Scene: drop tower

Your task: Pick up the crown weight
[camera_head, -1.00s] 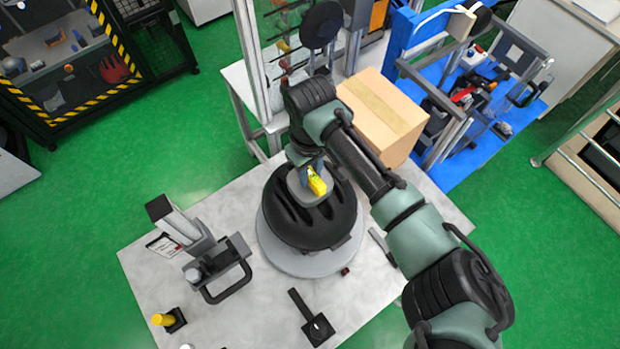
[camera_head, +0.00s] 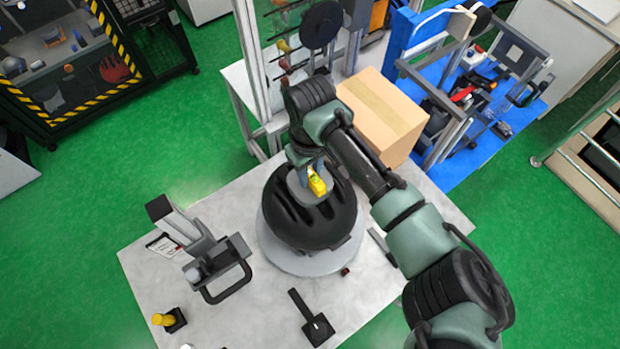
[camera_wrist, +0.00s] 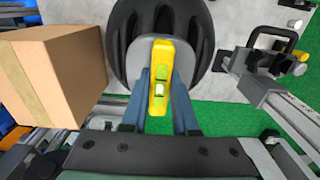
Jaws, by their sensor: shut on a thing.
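The crown weight, a grey rounded block (camera_head: 304,197), sits on top of a black helmet (camera_head: 320,225). It also shows in the wrist view (camera_wrist: 140,60). A yellow level with green vials (camera_head: 317,184) lies over the weight; in the wrist view the level (camera_wrist: 160,85) runs lengthwise between my two blue fingers. The fingertips are partly hidden, so the exact contact is hard to see. No gap shows between weight and helmet.
The helmet rests on a round grey plate (camera_head: 290,260) on a pale table (camera_head: 240,320). A cardboard box (camera_head: 385,115) stands close behind, right of my arm. A grey device with a black handle (camera_head: 215,270) stands left. A black tool (camera_head: 312,318) lies in front.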

